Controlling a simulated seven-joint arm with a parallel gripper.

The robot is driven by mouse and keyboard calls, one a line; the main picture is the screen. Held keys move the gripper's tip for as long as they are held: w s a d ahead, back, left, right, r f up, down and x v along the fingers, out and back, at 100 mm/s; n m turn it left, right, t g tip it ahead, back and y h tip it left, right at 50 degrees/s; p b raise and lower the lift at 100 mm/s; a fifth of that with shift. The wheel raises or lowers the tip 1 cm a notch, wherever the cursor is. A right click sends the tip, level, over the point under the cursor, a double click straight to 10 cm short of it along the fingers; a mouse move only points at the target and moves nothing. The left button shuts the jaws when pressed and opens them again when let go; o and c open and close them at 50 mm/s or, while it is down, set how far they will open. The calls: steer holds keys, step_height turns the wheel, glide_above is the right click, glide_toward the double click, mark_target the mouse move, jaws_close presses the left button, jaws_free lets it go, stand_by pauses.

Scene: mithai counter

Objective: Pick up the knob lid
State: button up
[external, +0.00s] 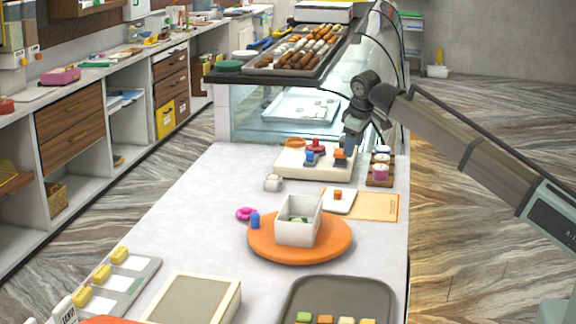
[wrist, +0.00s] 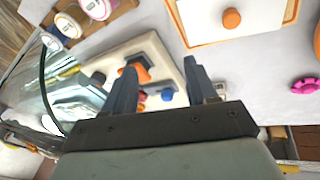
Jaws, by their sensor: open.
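A flat white square lid (external: 346,208) with an orange knob (external: 337,195) on top lies on a tan sheet on the counter; I take it as the knob lid. In the wrist view the lid (wrist: 205,18) shows at the top, its knob (wrist: 231,18) facing up. An open white box (external: 298,222) with something green inside stands on an orange round board (external: 335,243). My gripper (external: 349,150) is beyond the lid, over the cream board. Its fingers (wrist: 157,75) are spread apart, with nothing held between them.
The cream board (external: 290,165) carries blue, red and orange pieces under and beside my gripper. A brown rack (external: 380,181) of small jars stands to its right. The tan sheet (external: 378,207) lies under the lid. A pink ring (external: 246,213) and blue piece (external: 255,221) sit left.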

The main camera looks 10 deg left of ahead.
steer(key=s+a+r+n+g+h, duration=0.2)
steer(key=s+a+r+g, duration=0.15)
steer(key=s, duration=0.45)
glide_above(338, 191)
steer(key=f, duration=0.9)
steer(key=shift+s+a+f, duration=0.15)
steer(key=shift+s+a, duration=0.15)
steer(key=shift+w+d+f, duration=0.15)
steer(key=shift+w+f, duration=0.05)
steer(key=shift+f, duration=1.15)
steer(key=shift+w+d+f, duration=0.15)
steer(key=shift+f, duration=1.2)
jaws_close()
